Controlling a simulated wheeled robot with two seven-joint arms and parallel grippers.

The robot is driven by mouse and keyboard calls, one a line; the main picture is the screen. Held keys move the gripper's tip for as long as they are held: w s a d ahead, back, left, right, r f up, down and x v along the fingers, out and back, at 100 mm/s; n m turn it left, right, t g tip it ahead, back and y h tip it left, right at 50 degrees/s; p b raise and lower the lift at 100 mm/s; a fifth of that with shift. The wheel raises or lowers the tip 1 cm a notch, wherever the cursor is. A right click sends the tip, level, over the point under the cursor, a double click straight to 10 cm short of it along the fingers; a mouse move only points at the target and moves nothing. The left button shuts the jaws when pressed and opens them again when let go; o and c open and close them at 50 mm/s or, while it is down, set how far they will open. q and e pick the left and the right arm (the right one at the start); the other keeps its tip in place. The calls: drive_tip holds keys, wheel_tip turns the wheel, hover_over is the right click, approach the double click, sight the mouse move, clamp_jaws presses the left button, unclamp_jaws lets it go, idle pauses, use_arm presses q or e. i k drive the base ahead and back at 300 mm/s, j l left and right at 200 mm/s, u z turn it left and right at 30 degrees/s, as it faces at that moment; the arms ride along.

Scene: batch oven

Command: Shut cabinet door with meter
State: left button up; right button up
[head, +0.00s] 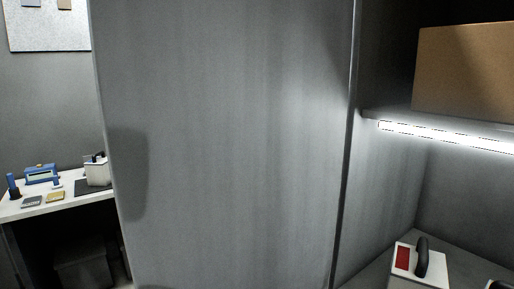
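A large grey panel (225,140), which looks like the cabinet door standing open, fills the middle of the head view. Its right edge meets the cabinet opening. Inside the cabinet on the right, a white meter (428,267) with a red face and a black handle sits on the lower surface, cut off by the bottom edge of the view. Neither of my grippers is in view. A dark soft shadow lies on the panel's left part.
A cardboard box (468,72) sits on the cabinet's upper shelf, above a bright light strip (445,136). Part of another object (499,285) shows at the bottom right corner. At left, a white table (40,208) holds a blue device (42,174) and a white handled device (97,172).

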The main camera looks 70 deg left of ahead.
sight(224, 122)
drive_tip(key=k+j, duration=0.15)
drive_tip(key=k, duration=0.3)
drive_tip(key=k+j, duration=0.2)
drive_tip(key=k, duration=0.25)
drive_tip(key=j, duration=0.45)
drive_tip(key=k+j, duration=0.15)
drive_tip(key=j, duration=0.75)
drive_tip(key=i+j, duration=0.1)
drive_tip(key=j, duration=0.25)
drive_tip(key=i+j, duration=0.15)
drive_tip(key=j, duration=0.25)
